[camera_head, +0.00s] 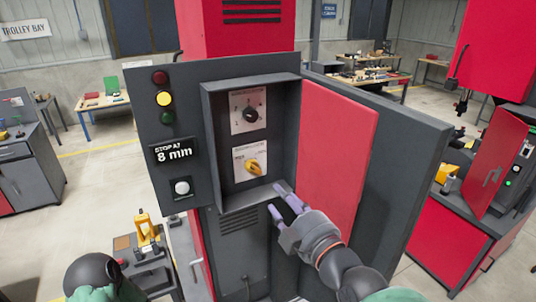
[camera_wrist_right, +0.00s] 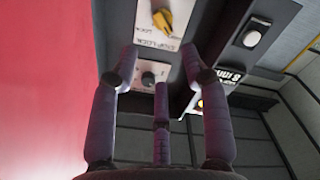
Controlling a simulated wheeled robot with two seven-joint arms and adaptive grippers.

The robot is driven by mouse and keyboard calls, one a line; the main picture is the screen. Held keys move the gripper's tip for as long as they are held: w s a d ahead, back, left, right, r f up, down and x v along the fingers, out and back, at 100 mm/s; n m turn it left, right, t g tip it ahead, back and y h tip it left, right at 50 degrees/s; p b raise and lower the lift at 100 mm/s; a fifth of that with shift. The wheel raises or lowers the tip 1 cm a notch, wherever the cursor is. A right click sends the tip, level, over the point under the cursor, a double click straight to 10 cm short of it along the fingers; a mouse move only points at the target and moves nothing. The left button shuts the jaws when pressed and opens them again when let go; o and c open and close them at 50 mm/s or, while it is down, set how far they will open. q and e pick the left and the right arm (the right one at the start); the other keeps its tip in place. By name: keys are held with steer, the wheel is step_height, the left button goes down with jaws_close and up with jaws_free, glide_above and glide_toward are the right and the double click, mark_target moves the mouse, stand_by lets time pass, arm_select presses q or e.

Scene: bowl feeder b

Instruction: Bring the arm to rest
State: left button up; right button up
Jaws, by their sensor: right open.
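My right gripper (camera_head: 284,194) is at the lower edge of the recessed control box (camera_head: 209,150) of the grey cabinet, below and right of the yellow knob (camera_head: 252,167). Its three purple fingers (camera_wrist_right: 160,72) are spread with nothing between them in the right wrist view. The yellow knob (camera_wrist_right: 162,20) shows there beyond the fingertips, apart from them. A black dial (camera_head: 250,115) sits on the plate above the yellow knob. Part of my left arm (camera_head: 92,272) shows at the bottom left; its gripper is out of view.
The red door (camera_head: 338,150) stands open right beside my right gripper. Left of the box are a lit yellow lamp (camera_head: 164,99), a "STOP AT 8 mm" sign (camera_head: 174,153) and a white button (camera_head: 182,188). A red machine (camera_head: 463,235) stands at right. Open floor shows at left.

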steer(key=w+d+f+m+g+h+b, duration=0.15)
steer(key=f+m+g+b, duration=0.4)
steer(key=f, duration=1.75)
steer(key=w+f+m+g+h+b, duration=0.2)
steer(key=f+b, duration=0.6)
steer(key=f, duration=1.6)
steer(key=s+f+m+g+b, duration=0.2)
steer(key=s+f, duration=0.5)
steer(key=f, duration=0.6)
steer(key=s+f+m+g+b, duration=0.3)
steer(key=s+f+b, duration=0.4)
steer(key=f, duration=0.7)
steer(key=s+f+m+g+b, duration=0.3)
steer(key=s+f, duration=0.4)
steer(key=f, duration=0.7)
steer(key=shift+d+g+b, duration=0.35)
steer(key=shift+b, duration=0.5)
steer(key=shift+m+y, duration=0.25)
